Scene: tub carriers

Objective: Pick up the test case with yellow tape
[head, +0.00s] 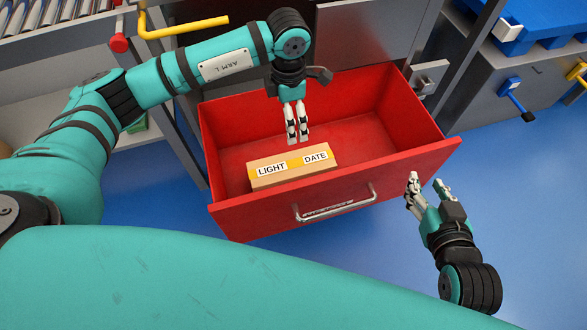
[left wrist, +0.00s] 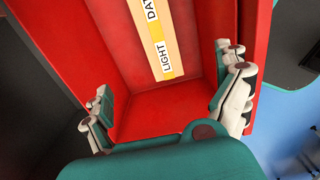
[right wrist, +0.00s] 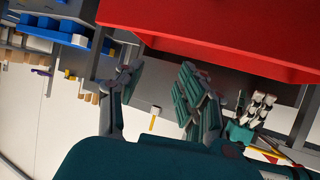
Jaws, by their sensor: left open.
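The test case (head: 291,170) is a tan box with a yellow tape strip and white labels reading LIGHT and DATE. It lies near the front wall inside the pulled-out red drawer (head: 232,220). It also shows at the top of the left wrist view (left wrist: 174,24). My left gripper (head: 298,137) points down inside the drawer area, behind the case in the head view, apart from it. Its fingers (left wrist: 163,85) are wide apart and empty. My right gripper (head: 427,184) is outside the drawer at its right front corner, fingers apart and empty.
The drawer has raised walls and a silver front handle (head: 336,203). A grey cabinet with a blue-handled lever (head: 513,93) stands at the right. A yellow bar (head: 185,27) and a roller rack are at the upper left. Blue floor is clear at the right.

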